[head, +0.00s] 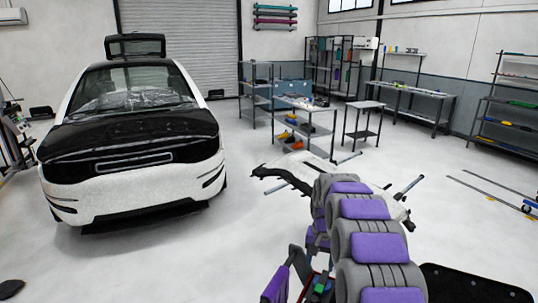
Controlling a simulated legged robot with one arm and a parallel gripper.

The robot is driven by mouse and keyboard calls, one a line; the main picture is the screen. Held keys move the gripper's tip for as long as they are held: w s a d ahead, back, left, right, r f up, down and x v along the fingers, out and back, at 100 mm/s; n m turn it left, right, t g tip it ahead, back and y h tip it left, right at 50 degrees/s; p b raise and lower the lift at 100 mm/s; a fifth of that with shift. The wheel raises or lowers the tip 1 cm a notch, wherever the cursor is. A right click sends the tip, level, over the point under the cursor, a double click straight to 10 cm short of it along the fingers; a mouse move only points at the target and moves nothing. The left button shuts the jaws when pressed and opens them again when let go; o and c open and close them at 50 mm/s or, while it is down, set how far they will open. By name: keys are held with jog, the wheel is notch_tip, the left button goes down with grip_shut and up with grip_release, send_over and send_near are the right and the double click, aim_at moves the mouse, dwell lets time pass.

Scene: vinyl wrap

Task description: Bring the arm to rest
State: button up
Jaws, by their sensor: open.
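My arm, in grey segments with purple pads, rises from the lower right to the middle of the head view. My gripper (296,278) appears low in the middle, left of the arm, as purple and black parts partly hidden by the arm and cut by the lower edge. It is open. I see nothing clearly held in it. Small red and green parts show beside it, and I cannot tell what they belong to.
A white and black car (135,185) stands at the left. A black and white panel on a stand (285,172) is just beyond my arm. A shelf cart (305,118) and workbench (415,92) stand behind. A rack (510,100) is at the right. Floor between car and arm is clear.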

jog(key=s+a+r+n, duration=0.1)
jog(key=s+r, duration=0.3)
jog(key=s, duration=0.2)
jog(key=s+a+r, duration=0.1)
jog(key=s+r, duration=0.2)
jog(key=s, duration=0.4)
jog(key=s+a+n+g, duration=0.1)
jog(key=s+n, duration=0.2)
jog(key=s, duration=3)
jog(key=shift+s+a+r+g, duration=0.25)
jog(key=shift+r+g, duration=0.05)
jog(key=shift+w, duration=0.15)
